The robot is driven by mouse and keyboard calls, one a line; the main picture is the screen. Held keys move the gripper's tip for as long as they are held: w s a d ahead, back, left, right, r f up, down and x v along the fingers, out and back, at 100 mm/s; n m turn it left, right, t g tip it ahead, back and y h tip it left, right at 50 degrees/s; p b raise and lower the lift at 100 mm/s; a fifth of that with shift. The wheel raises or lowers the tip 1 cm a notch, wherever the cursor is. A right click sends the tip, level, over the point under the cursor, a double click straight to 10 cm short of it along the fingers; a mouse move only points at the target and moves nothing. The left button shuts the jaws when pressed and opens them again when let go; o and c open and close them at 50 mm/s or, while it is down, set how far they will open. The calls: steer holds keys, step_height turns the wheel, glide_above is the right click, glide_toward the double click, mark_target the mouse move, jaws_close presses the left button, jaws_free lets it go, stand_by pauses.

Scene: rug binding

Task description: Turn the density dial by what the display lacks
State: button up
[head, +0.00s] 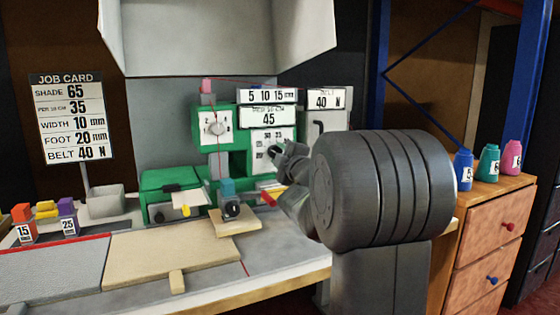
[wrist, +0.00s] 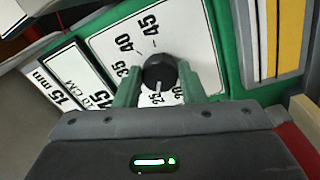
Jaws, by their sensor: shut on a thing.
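The density dial is a black round knob (wrist: 159,70) with a white pointer line, on a white plate marked 20 to 45. My gripper (wrist: 160,78) is shut on the knob, one green finger on each side. In the wrist view the pointer is at about the 25 mark. In the head view my gripper (head: 279,153) is at the dial plate (head: 262,142) on the green machine and hides part of it. The display (head: 268,117) above the plate reads 45. The job card (head: 72,118) at left reads 35 per 10 cm.
A second dial (head: 216,127) sits left on the machine. A tan board (head: 160,255) lies on the bench. Coloured bottles (head: 489,163) stand on the wooden drawers at right.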

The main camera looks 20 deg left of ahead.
stand_by(0.3)
steer(key=o, duration=1)
steer(key=p+v, duration=0.2)
steer(key=v, duration=1.1)
steer(key=shift+s+d, duration=0.3)
steer(key=shift+w, duration=0.1)
steer(key=b+x, duration=0.2)
steer(key=x, duration=1.1)
steer(key=shift+w+a, duration=0.2)
steer(key=shift+a, duration=0.1)
